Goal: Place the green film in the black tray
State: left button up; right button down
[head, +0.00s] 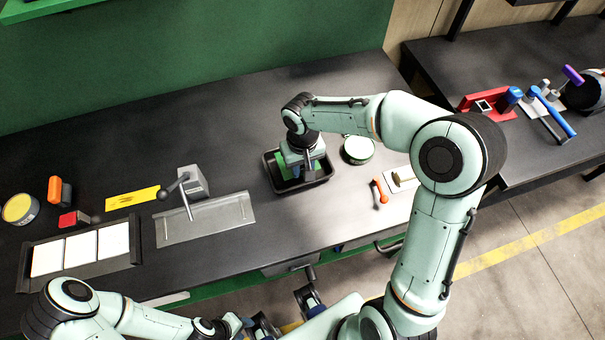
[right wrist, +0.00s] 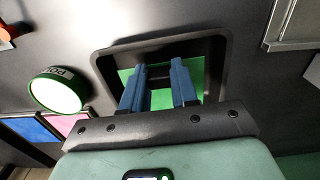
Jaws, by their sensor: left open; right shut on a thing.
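The black tray (head: 324,181) lies near the middle of the bench; its rim and inside also show in the right wrist view (right wrist: 222,68). My right gripper (head: 308,168) points down over the tray, its blue fingers (right wrist: 160,82) within the tray's outline. It is shut on the green film (right wrist: 160,100), which shows between and beside the fingers inside the tray's outline. I cannot tell whether the film touches the tray floor. My wrist hides part of the film and tray in the head view. My left gripper (head: 262,325) is open and empty at the bottom edge, away from the tray.
A round green-rimmed tin (head: 358,149) stands right of the tray, with an orange-handled tool (head: 380,191) nearby. A grey metal fixture (head: 205,220) with a lever and a rack of white pads (head: 80,249) are on the left. Bare bench lies behind the tray.

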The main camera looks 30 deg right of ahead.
jog(key=shift+f, duration=2.05)
jog(key=shift+f+b, duration=0.2)
jog(key=shift+b, duration=0.15)
jog(key=c, duration=0.9)
grip_release()
jog(key=shift+o, duration=0.2)
jog(key=shift+r, duration=0.1)
jog(key=shift+r, duration=0.25)
notch_tip(320, 180, up, 12)
jog(key=shift+f+p, duration=0.15)
jog(key=shift+p, duration=0.7)
